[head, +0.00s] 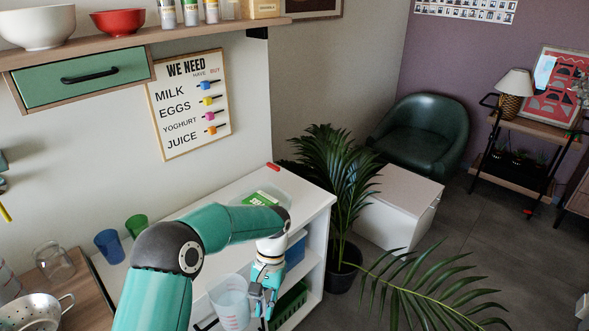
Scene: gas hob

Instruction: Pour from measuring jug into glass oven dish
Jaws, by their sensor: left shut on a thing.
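The clear measuring jug (229,300) with red markings is at the bottom centre, in front of the white cabinet. My left gripper (261,298) is shut on the jug at its right side, and the jug looks roughly upright. A clear, shallow container that looks like the glass oven dish (284,189) is on the cabinet top, partly hidden behind my left arm. A green packet (261,199) shows within its outline; I cannot tell whether it lies inside. My right gripper is not in view.
Blue (110,246) and green (137,226) cups stand left of my arm. An upturned glass (53,262) and metal colander (38,309) are at lower left. The white cabinet (314,205) has open shelves. A potted palm (342,281) stands to its right.

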